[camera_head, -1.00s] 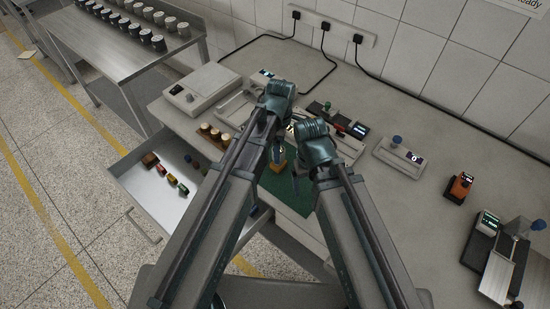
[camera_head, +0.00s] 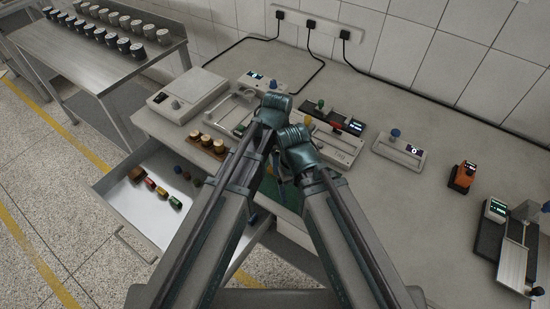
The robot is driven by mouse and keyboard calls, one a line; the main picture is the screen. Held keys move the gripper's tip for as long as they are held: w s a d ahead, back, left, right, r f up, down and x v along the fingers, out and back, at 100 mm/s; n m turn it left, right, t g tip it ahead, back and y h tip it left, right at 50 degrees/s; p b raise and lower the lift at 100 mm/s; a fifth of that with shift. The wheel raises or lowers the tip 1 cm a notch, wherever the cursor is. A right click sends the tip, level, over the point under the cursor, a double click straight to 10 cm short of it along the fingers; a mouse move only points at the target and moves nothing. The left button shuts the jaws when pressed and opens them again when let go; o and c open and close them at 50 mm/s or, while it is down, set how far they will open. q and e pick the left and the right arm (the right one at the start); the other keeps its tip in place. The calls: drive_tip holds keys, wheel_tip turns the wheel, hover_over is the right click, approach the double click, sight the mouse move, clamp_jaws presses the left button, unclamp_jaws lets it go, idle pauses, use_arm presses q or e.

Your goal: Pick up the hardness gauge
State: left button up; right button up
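I cannot tell for sure which device is the hardness gauge. One candidate is the small orange device (camera_head: 462,177) with a display, standing upright on the bench at the right. It stands apart from both my grippers. My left arm ends at its wrist (camera_head: 271,112) above the middle of the bench, and the arm hides its fingers. My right gripper (camera_head: 281,172) hangs just below its wrist, close beside the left arm, over the green mat (camera_head: 291,198). Its fingers are dark and partly hidden, so whether it holds anything is unclear.
A black device with a metal stage (camera_head: 515,260) stands far right. A white gauge with a blue knob (camera_head: 398,149) lies right of centre. A scale (camera_head: 188,95) and wooden block with brass pieces (camera_head: 206,144) stand left. An open drawer (camera_head: 113,190) juts out below. The bench right of my arms is mostly clear.

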use_arm(q)
clamp_jaws()
drive_tip(key=shift+r, duration=0.15)
use_arm(e)
drive_tip(key=shift+r, duration=0.15)
